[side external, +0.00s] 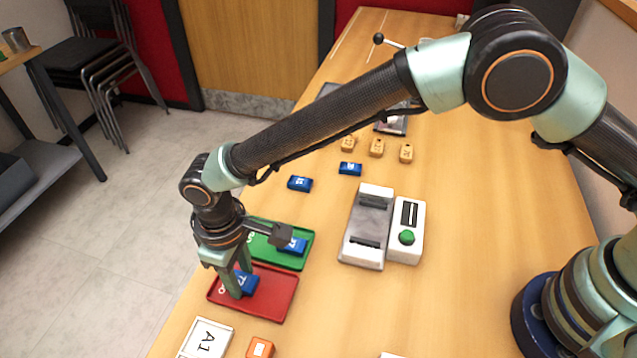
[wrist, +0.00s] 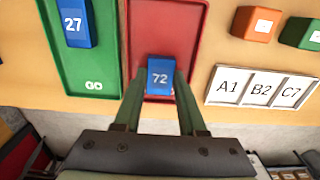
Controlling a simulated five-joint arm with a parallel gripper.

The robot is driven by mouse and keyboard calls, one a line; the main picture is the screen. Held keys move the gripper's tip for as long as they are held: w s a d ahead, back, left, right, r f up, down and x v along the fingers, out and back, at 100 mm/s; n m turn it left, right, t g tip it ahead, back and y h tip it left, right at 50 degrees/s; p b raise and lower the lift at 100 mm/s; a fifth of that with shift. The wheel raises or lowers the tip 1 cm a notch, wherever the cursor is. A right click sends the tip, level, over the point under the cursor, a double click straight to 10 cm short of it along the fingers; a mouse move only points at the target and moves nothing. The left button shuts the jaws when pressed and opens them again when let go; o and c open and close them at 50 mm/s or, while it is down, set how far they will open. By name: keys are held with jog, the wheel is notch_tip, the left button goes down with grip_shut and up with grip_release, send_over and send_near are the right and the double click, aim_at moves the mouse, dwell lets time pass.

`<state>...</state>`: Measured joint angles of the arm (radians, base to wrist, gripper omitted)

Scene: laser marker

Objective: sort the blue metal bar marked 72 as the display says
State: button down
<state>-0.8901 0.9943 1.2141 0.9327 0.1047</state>
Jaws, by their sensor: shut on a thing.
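The blue bar marked 72 (wrist: 160,76) is between the two fingers of my gripper (wrist: 158,88), which is shut on it. In the side view the bar (side external: 248,284) and my gripper (side external: 236,287) are over the red tray (side external: 270,303), low down; I cannot tell whether the bar touches the tray floor. The red tray also shows in the wrist view (wrist: 180,25). Left of it there, the green tray (wrist: 95,76), lettered GO, holds a blue bar marked 27 (wrist: 74,23). The control box (side external: 408,232) has a dark display and a green button; no reading is legible.
The grey and white marker machine (side external: 367,227) stands beside the control box. Two blue bars (side external: 300,183) (side external: 350,168) and several wooden blocks (side external: 377,148) lie farther back. A white label plate (wrist: 262,87) and an orange block (wrist: 257,23) are near the red tray.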

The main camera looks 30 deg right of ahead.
jog(key=shift+f, duration=0.1)
dwell(0.3)
jog(key=shift+c, duration=2)
grip_release()
notch_tip(320, 180, up, 12)
